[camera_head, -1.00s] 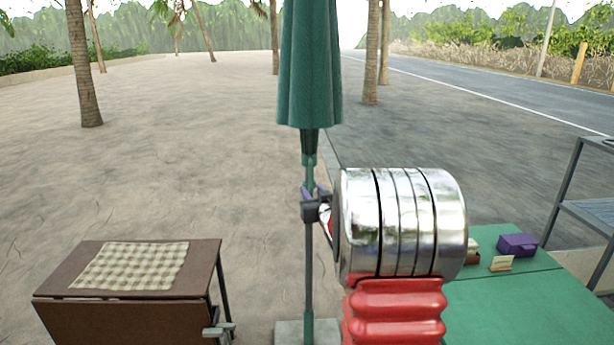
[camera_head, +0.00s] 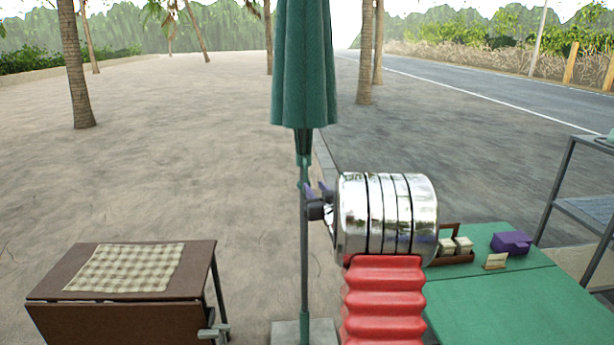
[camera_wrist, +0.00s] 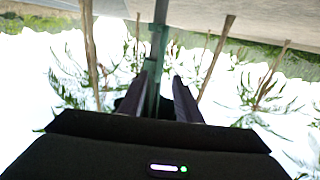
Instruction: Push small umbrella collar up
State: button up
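The closed green umbrella (camera_head: 304,70) hangs on an upright pole (camera_head: 304,265) in the middle of the head view. Its small green collar (camera_head: 304,172) is on the pole just below the canopy. My gripper (camera_head: 313,190) is beside the pole, slightly below the collar, with its fingers close to the pole. The wrist view is upside down. There the green pole (camera_wrist: 153,72) runs between the two dark fingers of my gripper (camera_wrist: 158,82), with gaps on both sides. The gripper looks open; I cannot tell whether a finger touches the pole.
A brown table (camera_head: 60,287) with a checked cloth (camera_head: 125,268) stands at the lower left. A green table (camera_head: 500,310) with a purple box (camera_head: 511,243) and a small wooden caddy (camera_head: 452,259) is at the right. A metal rack (camera_head: 560,190) stands at the far right. Sandy ground around is clear.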

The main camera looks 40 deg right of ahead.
aim_at(306, 176)
jog(key=shift+x, duration=5.55)
jog(key=shift+c, duration=0.2)
grip_shut()
